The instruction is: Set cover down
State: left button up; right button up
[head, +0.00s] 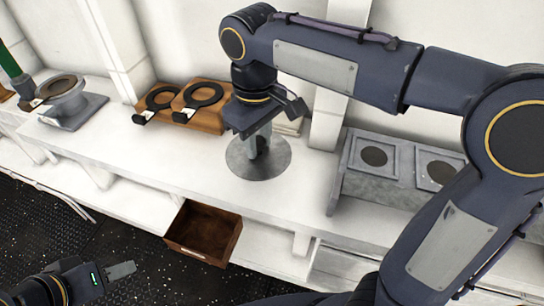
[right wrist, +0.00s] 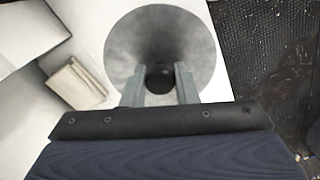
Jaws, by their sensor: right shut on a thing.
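The cover is a round grey metal disc (head: 240,163) with a black knob. It lies flat at the white counter's surface; I cannot tell whether it touches it. My right gripper (head: 261,142) points down from above and is shut on the black knob. In the right wrist view the disc (right wrist: 190,40) fills the top middle, with the knob (right wrist: 160,77) between the two fingers (right wrist: 160,88). My left gripper (head: 122,270) is at the lower left over the dark floor, away from the counter, and its jaw gap is not clear.
A wooden board (head: 208,124) with two black rings stands behind left of the cover. A grey pedestal (head: 68,105) is further left. A grey metal box (head: 345,190) with round openings is right. A brown drawer (head: 203,232) is open below the counter (head: 150,165).

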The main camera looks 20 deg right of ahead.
aim_at(272, 148)
jog(key=d+f, duration=0.2)
jog(key=shift+w+f, duration=0.2)
jog(key=shift+f, duration=0.1)
jog(key=f, duration=0.1)
jog(key=d+f, duration=0.1)
jog(key=f, duration=0.1)
jog(key=shift+f, duration=0.1)
jog(key=shift+a+f, duration=0.1)
jog(key=shift+f, duration=0.25)
jog(key=shift+f, duration=0.1)
jog(key=o, duration=1)
notch_tip(272, 148, up, 12)
jog(key=shift+r+p, duration=0.1)
jog(key=shift+p, duration=0.25)
